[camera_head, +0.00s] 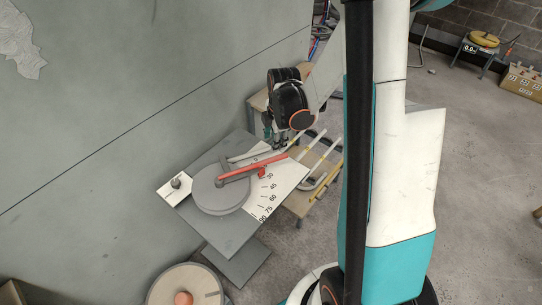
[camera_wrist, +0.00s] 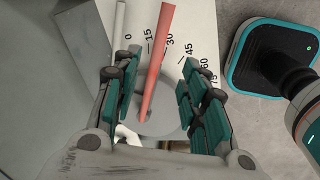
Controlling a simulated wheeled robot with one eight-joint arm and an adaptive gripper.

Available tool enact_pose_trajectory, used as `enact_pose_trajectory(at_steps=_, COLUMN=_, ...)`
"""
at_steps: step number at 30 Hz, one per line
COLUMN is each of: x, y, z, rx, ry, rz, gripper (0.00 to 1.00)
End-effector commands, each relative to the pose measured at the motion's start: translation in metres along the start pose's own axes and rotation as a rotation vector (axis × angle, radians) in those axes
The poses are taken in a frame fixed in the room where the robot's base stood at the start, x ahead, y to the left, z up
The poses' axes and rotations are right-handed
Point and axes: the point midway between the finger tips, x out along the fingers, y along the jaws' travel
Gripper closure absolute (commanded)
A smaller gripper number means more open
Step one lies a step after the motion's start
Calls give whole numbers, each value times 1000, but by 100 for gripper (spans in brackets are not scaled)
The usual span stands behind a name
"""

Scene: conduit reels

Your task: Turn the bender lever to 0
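The bender lever is a red bar (camera_head: 250,167) pivoting on a round grey bender head (camera_head: 218,190) on a grey table. In the wrist view the red lever (camera_wrist: 155,62) lies between the printed 15 and 30 marks, clear of the 0 mark (camera_wrist: 128,38). My gripper (camera_head: 281,144) is just above and beside the lever's free end. In the wrist view my gripper (camera_wrist: 160,72) is open, with one teal-padded finger on each side of the lever and a visible gap to both. I cannot tell how deep the lever sits between the fingers.
The white angle scale (camera_head: 275,188) lies beside the bender head. A pale conduit (camera_head: 247,154) lies alongside the lever. A wooden-topped rack with pipes (camera_head: 318,180) stands right of the table. The grey wall (camera_head: 110,110) is close on the left. Open floor is at right.

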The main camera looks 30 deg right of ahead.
Motion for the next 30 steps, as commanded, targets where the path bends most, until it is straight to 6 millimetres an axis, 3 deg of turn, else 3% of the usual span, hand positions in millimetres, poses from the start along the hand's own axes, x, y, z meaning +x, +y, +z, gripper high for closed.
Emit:
enact_pose_trajectory(at_steps=16, x=103, y=0, z=0, rx=1, ry=0, rz=1, gripper=60)
enact_pose_trajectory(at_steps=21, x=120, y=0, z=0, rx=1, ry=0, rz=1, gripper=60)
enact_pose_trajectory(at_steps=30, x=126, y=0, z=0, rx=2, ry=0, rz=1, gripper=60)
